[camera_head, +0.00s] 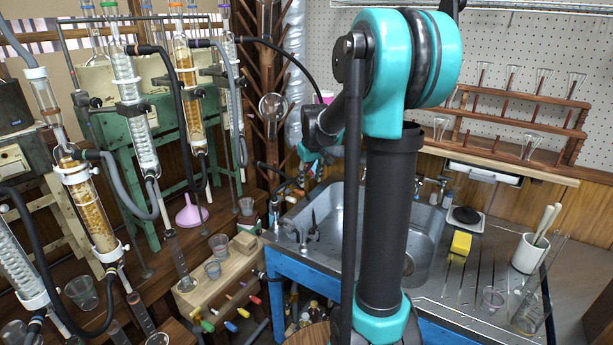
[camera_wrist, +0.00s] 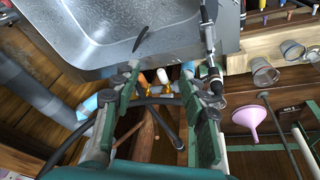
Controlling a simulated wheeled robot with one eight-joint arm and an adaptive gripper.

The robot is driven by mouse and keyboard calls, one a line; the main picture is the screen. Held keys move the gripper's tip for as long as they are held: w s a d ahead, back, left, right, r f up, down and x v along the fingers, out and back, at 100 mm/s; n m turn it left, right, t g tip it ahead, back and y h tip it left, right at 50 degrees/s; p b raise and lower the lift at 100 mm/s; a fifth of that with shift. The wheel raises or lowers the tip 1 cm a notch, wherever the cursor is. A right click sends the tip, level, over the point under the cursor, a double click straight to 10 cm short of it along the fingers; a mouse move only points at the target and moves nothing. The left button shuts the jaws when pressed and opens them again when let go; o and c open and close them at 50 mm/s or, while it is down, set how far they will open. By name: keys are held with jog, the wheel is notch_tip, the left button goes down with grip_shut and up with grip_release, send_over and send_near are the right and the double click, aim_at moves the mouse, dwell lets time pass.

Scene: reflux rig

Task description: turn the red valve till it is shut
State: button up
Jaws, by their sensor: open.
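My gripper (camera_wrist: 165,92) is open in the wrist view, its two green and dark fingers spread wide with nothing held between them. Beyond and between the fingertips are small brass fittings (camera_wrist: 166,89) with a pale rounded knob and a small reddish-orange piece (camera_wrist: 142,80). This piece may be the red valve, but it is too small to be sure, and I cannot tell its turn. The fittings lie by the sink's edge, close to a dark hose. In the head view my arm covers much of this area; part of my gripper (camera_head: 311,153) shows behind it.
The metal sink (camera_head: 330,215) is set in a blue-framed bench. Glass columns (camera_head: 88,205) with hoses stand at left. A pink funnel (camera_head: 191,214) and beakers (camera_head: 218,244) are near the sink's left. A wooden box (camera_head: 225,285) carries several coloured handles.

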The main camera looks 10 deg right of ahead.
aim_at(311, 172)
jog(key=w+h, duration=0.1)
jog(key=w, duration=0.2)
jog(key=w+a+f+m+h, duration=0.1)
jog(key=w, duration=0.3)
jog(key=w+a+m+h, duration=0.1)
jog(key=w, duration=0.3)
jog(key=shift+a+f, duration=0.15)
jog(key=c, duration=0.7)
jog(key=w+a, duration=0.1)
jog(key=w, duration=0.1)
jog(key=w+a+m+t+h, duration=0.1)
jog(key=w, duration=0.2)
jog(key=w+a+h, duration=0.1)
jog(key=w, duration=0.2)
jog(key=shift+a+f+m, duration=0.3)
jog(key=shift+f+m, duration=0.1)
grip_shut()
jog(key=x, duration=1)
jog(key=shift+w+d, duration=0.15)
jog(key=shift+w, duration=0.05)
jog(key=d, duration=0.2)
jog(key=shift+d+r, duration=0.2)
jog(key=shift+d, duration=0.75)
jog(key=shift+d+t, duration=0.15)
jog(key=shift+t, duration=0.15)
jog(key=shift+s+d+n, duration=0.1)
jog(key=shift+n, duration=0.3)
